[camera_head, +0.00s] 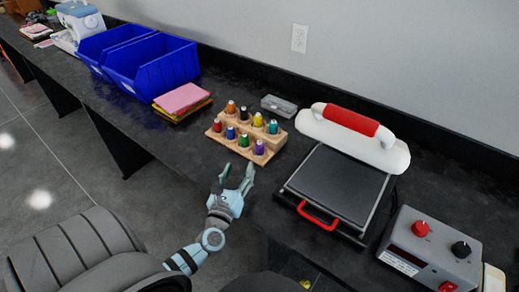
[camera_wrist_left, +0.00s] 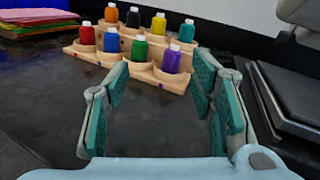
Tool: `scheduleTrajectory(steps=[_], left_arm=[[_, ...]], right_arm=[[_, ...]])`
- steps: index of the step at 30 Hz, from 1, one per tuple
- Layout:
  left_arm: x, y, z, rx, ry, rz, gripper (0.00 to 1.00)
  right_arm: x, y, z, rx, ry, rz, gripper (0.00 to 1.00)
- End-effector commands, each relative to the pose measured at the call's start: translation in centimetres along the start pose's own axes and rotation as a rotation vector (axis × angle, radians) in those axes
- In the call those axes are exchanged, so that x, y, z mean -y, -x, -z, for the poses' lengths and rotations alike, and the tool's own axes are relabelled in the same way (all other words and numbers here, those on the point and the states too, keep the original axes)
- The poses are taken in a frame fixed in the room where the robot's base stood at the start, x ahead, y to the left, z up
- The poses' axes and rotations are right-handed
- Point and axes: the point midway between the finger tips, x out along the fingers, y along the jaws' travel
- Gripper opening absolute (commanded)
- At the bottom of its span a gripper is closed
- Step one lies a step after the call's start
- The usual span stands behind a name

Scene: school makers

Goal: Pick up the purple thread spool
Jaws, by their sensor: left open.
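The purple thread spool (camera_head: 260,147) stands upright at the right end of the front row of a wooden spool rack (camera_head: 214,133). In the left wrist view the purple spool (camera_wrist_left: 171,60) shows between my open fingers, farther off on the rack (camera_wrist_left: 145,76). My left gripper (camera_head: 238,176) is open and empty, just in front of the rack near the counter's front edge, apart from the spool. It also shows in the left wrist view (camera_wrist_left: 160,100). My right gripper is not in view.
A green spool (camera_head: 243,140) stands left of the purple one, and a teal spool (camera_head: 273,127) behind it. A heat press (camera_head: 340,180) is on the right. Folded fabric (camera_head: 181,98) and blue bins (camera_head: 155,66) are on the left. The counter before the rack is clear.

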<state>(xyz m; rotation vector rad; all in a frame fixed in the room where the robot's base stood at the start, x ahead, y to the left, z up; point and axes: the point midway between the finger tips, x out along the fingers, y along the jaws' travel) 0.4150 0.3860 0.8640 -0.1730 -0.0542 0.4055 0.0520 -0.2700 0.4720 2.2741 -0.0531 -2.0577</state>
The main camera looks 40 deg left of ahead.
Motion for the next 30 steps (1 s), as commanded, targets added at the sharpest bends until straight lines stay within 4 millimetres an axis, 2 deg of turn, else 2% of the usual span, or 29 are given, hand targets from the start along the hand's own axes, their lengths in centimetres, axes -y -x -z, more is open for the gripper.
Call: scheduleTrajectory(steps=[1, 4, 12, 17, 24, 30], left_arm=[[0.4, -0.4, 0.7, -0.014, -0.091, 0.035, 0.50], [1.0, -1.7, 1.4, -0.025, -0.186, 0.072, 0.50], [1.4, -8.3, 1.7, -0.024, -0.183, 0.071, 0.50], [1.6, -10.1, 1.7, -0.024, -0.180, 0.071, 0.50], [2.3, -14.3, 2.2, -0.024, -0.179, 0.070, 0.50], [2.4, -14.8, 2.0, -0.026, -0.179, 0.071, 0.50]], right_arm=[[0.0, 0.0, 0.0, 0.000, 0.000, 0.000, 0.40], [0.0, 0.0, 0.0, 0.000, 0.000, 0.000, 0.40], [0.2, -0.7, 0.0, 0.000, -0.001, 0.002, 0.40], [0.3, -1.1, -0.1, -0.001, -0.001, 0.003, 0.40], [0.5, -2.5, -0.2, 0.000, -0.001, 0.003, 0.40], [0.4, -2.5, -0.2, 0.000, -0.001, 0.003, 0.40]])
